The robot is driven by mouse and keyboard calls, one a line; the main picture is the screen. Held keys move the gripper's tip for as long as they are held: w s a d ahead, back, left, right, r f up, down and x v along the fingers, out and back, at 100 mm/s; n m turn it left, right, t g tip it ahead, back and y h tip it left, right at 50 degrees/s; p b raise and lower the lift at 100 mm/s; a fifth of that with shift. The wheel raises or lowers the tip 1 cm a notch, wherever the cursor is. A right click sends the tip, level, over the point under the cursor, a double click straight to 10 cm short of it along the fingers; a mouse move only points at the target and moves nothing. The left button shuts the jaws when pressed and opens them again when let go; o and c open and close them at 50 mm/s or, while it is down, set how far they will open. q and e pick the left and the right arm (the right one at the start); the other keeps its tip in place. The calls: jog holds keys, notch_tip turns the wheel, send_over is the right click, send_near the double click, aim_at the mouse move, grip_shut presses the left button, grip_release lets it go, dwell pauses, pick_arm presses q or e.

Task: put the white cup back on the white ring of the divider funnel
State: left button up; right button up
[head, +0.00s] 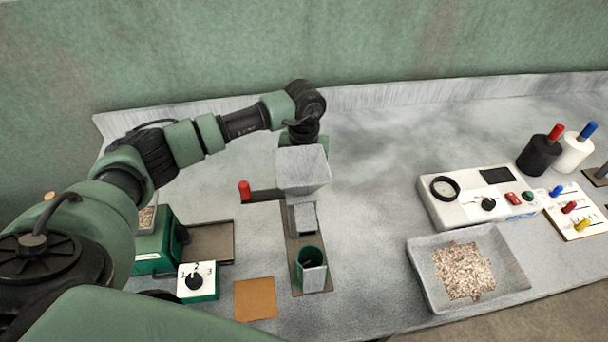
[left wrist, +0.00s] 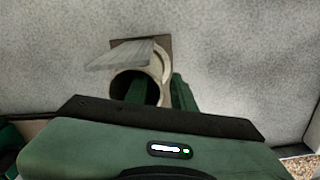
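The divider funnel's grey hopper (head: 302,168) stands over a brown strip (head: 290,240) left of the middle of the bench. My left arm reaches over from the left, and its hand is behind the hopper, hiding the fingers in the head view. In the left wrist view, the fingers of my left gripper (left wrist: 162,92) stand on either side of a pale curved wall. A pale ring (left wrist: 165,62) shows there, beside a round rim with a dark opening (left wrist: 122,88). I cannot tell how much of this is the white cup, or whether the fingers press on it. My right gripper is out of view.
A dark green cup (head: 308,258) stands at the strip's front end. A tray of grain (head: 420,262), an instrument box (head: 465,208), and black (head: 538,156) and white (head: 570,154) cylinders with coloured tops are to the right. A green device (head: 152,245) and knob box (head: 207,288) stand left.

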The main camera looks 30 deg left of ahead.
pick_arm(q)
notch_tip(320, 180, up, 11)
jog(key=b, duration=0.3)
jog(key=shift+r, duration=0.4)
jog(key=shift+r, duration=0.15)
